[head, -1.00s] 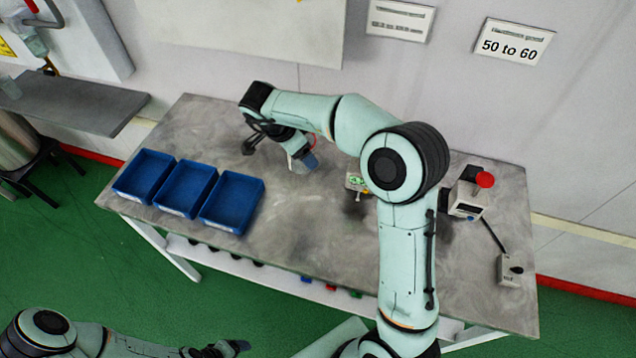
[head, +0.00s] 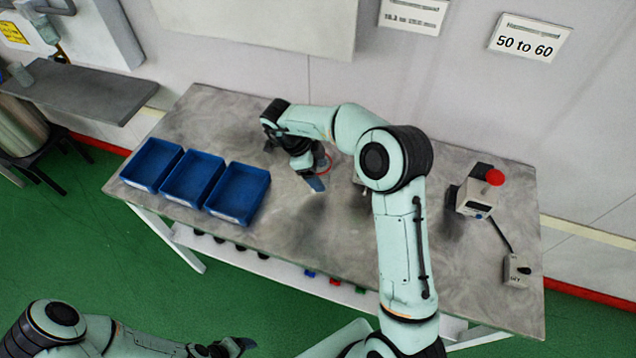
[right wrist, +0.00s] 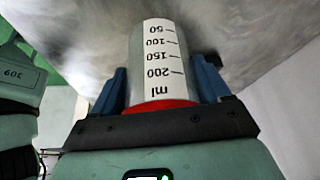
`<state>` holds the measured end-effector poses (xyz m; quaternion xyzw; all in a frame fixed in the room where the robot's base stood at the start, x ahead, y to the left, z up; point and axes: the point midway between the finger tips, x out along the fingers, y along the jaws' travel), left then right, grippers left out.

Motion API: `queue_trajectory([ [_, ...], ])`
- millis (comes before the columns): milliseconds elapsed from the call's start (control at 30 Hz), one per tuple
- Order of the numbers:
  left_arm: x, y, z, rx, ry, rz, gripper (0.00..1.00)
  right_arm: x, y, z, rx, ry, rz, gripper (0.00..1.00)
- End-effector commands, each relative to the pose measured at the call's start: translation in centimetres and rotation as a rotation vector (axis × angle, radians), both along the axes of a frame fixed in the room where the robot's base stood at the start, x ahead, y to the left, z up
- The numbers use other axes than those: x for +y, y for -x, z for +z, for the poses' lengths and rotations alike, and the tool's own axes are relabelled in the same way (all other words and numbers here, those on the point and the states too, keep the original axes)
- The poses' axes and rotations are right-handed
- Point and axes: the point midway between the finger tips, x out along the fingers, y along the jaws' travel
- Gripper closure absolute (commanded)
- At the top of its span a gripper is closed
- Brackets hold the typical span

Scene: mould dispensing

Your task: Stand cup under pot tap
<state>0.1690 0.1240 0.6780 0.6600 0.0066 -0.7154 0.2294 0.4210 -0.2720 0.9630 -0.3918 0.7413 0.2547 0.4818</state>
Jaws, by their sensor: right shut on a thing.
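In the right wrist view, the cup (right wrist: 158,62) is a grey cylinder with a white millilitre scale and a red band (right wrist: 162,106) at the gripper end. Its far end is close to the grey table top; I cannot tell whether they touch. My right gripper (right wrist: 163,85) has its two blue fingers on either side of the cup, shut on it. In the head view, my right gripper (head: 314,180) is over the middle of the table, and the cup is mostly hidden there. My left gripper (head: 236,347) is low at the bottom edge, its fingers unclear. I cannot make out a pot tap.
Several blue bins (head: 238,192) stand in a row on the table's (head: 215,120) left part. A control box with a red button (head: 477,192) and a smaller switch box (head: 517,269) are at the right. A metal cylinder (head: 22,128) stands at the far left.

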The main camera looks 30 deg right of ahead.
Motion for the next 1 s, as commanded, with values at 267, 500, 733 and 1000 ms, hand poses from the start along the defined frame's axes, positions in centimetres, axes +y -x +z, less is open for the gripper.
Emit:
queue_trajectory([
  [267,0.0,0.5,-0.5,0.007,0.000,0.000,0.24,0.0,0.0,-2.3,0.001,0.001,0.001,0.53],
  [500,0.0,1.2,-1.1,0.014,0.000,0.001,0.24,0.0,0.0,-5.5,0.001,0.001,0.000,0.53],
  [733,0.0,1.1,-1.0,0.012,0.000,0.000,0.24,0.0,-0.1,-5.4,-0.002,0.000,0.001,0.53],
  [1000,0.0,1.0,-0.9,0.011,0.000,0.000,0.24,0.0,-0.1,-5.6,-0.002,0.000,0.001,0.00],
])
